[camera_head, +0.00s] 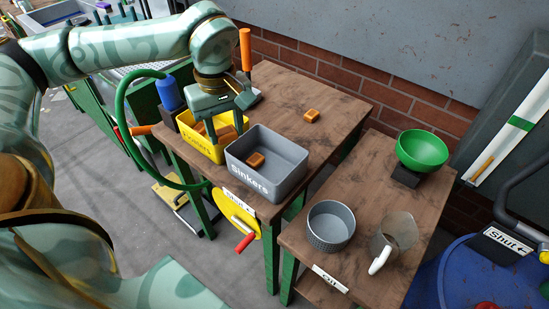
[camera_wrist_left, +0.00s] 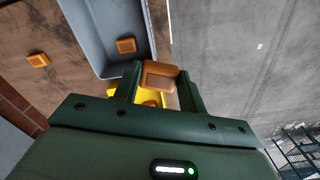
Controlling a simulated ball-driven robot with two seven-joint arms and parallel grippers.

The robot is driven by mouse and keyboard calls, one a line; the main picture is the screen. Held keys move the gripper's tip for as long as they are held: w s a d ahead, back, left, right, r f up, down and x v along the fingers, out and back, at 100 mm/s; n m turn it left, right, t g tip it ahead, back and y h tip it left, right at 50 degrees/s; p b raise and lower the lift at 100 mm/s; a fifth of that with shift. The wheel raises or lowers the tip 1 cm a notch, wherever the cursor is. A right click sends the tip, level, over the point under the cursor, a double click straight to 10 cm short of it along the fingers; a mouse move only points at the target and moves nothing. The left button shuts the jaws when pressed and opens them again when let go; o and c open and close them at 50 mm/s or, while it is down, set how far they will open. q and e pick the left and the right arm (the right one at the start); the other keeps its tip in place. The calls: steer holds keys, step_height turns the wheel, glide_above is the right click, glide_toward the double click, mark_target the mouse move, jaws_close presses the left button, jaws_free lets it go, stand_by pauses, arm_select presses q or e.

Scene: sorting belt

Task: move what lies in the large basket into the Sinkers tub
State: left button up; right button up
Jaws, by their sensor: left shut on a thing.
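The grey Sinkers tub (camera_head: 288,178) stands on the wooden table with one orange-brown block (camera_head: 255,160) inside. Left of it and touching or nearly so is a yellow tub (camera_head: 208,148), its label hard to read, with orange-brown blocks in or over it. My left gripper (camera_head: 226,126) is above the yellow tub, shut on an orange-brown block (camera_wrist_left: 160,75). In the left wrist view another block (camera_wrist_left: 151,103) shows beneath, against the yellow. I cannot tell for sure which container is the large basket. My right gripper is out of view.
A loose orange-brown block (camera_head: 312,116) lies on the table (camera_head: 340,98) behind the Sinkers tub. A lower table at right holds a grey round pot (camera_head: 331,226), a clear jug (camera_head: 397,235) and a green bowl (camera_head: 422,150) on a dark stand. A blue bottle (camera_head: 169,92) stands left of the yellow tub.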

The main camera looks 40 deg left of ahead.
arm_select(q)
steer(key=w+d+f+b, duration=0.1)
steer(key=w+d+f, duration=0.1)
steer(key=d+f, duration=0.1)
steer(key=w+d+f+b, duration=0.2)
steer(key=f, duration=0.1)
steer(key=w+d+f+b, duration=0.1)
steer(key=w+d+f, duration=0.1)
steer(key=w+d, duration=0.1)
steer(key=shift+d+f, duration=0.35)
steer(key=shift+f, duration=0.05)
step_height(320, 180, down, 3)
steer(key=shift+d+f+b, duration=0.1)
steer(key=shift+b, duration=1)
steer(key=shift+f, duration=0.2)
steer(key=shift+r, duration=0.2)
steer(key=shift+f, duration=0.6)
steer(key=o, duration=1)
steer(key=shift+c, duration=0.2)
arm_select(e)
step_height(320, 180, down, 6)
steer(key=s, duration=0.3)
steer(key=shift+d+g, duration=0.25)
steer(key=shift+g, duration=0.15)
